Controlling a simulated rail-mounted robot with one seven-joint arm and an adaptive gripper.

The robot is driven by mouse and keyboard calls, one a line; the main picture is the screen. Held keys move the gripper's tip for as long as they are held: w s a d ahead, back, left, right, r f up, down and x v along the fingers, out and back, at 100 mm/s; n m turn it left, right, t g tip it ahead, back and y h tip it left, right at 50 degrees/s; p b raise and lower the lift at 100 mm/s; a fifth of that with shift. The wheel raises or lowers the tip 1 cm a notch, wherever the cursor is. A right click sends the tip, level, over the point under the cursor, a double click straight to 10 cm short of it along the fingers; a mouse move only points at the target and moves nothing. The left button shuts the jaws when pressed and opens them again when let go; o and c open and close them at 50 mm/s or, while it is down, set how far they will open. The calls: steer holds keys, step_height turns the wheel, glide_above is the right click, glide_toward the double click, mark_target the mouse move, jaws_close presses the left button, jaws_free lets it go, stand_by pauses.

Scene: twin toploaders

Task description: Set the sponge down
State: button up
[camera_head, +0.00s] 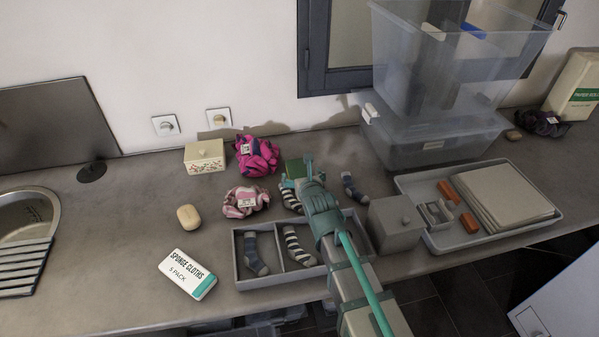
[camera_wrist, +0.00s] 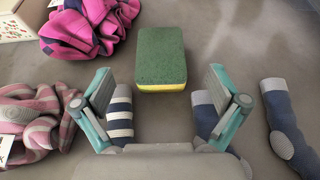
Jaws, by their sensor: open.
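The sponge (camera_wrist: 161,55), green on top with a yellow lower layer, lies flat on the counter in the wrist view. It lies just beyond my fingertips and appears free of them. In the head view, the sponge (camera_head: 295,168) shows as a small green patch behind my gripper (camera_head: 303,182), partly hidden by it. My gripper also shows in the wrist view (camera_wrist: 160,88), its two fingers spread wide with nothing between them.
A striped sock (camera_wrist: 120,113) and dark blue socks lie under and beside my fingers. Pink cloth bundles (camera_head: 257,157) sit to the left. The counter around the soap (camera_head: 188,217) is clear.

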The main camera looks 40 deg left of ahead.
mark_target(297, 167)
steer(key=p+x, duration=0.1)
steer(key=x, duration=0.6)
steer(key=shift+w+a+f, duration=0.25)
steer(key=shift+f, duration=0.1)
steer(key=c, duration=0.9)
steer(key=shift+o, duration=0.2)
steer(key=shift+r, duration=0.15)
